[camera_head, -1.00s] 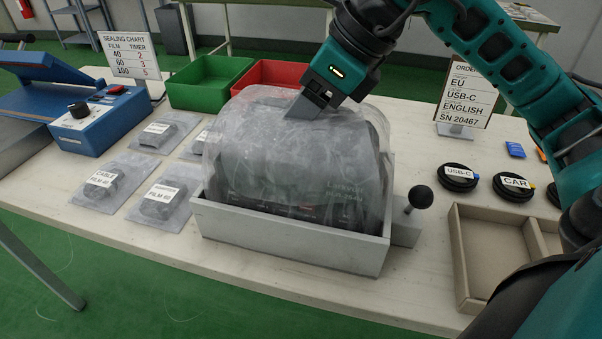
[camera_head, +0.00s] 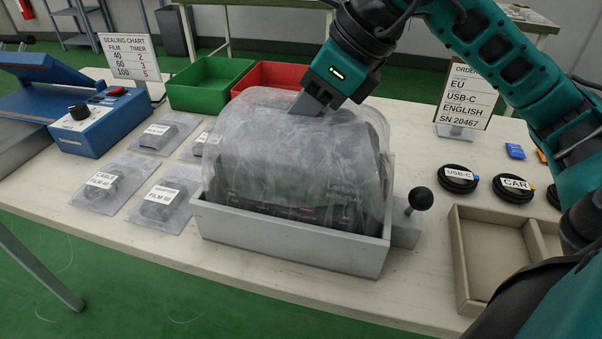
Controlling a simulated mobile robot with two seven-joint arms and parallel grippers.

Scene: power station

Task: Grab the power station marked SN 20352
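A dark grey power station (camera_head: 290,180) sits upright under a clear, wrinkled plastic cover in a light grey open-topped cradle (camera_head: 290,238) mid-table. Red marks and small lettering show on its front, but I can read no serial number on it. My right gripper (camera_head: 308,106) points down at the top of the covered station, its fingertips against or just inside the film. The fingers look close together, but whether they hold anything is hidden. My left gripper is out of view. The order card (camera_head: 467,95) reads EU, USB-C, ENGLISH, SN 20467.
A black-knobbed lever (camera_head: 420,198) stands at the cradle's right. Beyond are cable coils (camera_head: 458,178) and a beige tray (camera_head: 492,262). Labelled film pouches (camera_head: 103,182), a blue sealer (camera_head: 95,120), and green (camera_head: 208,85) and red (camera_head: 270,75) bins lie left and behind.

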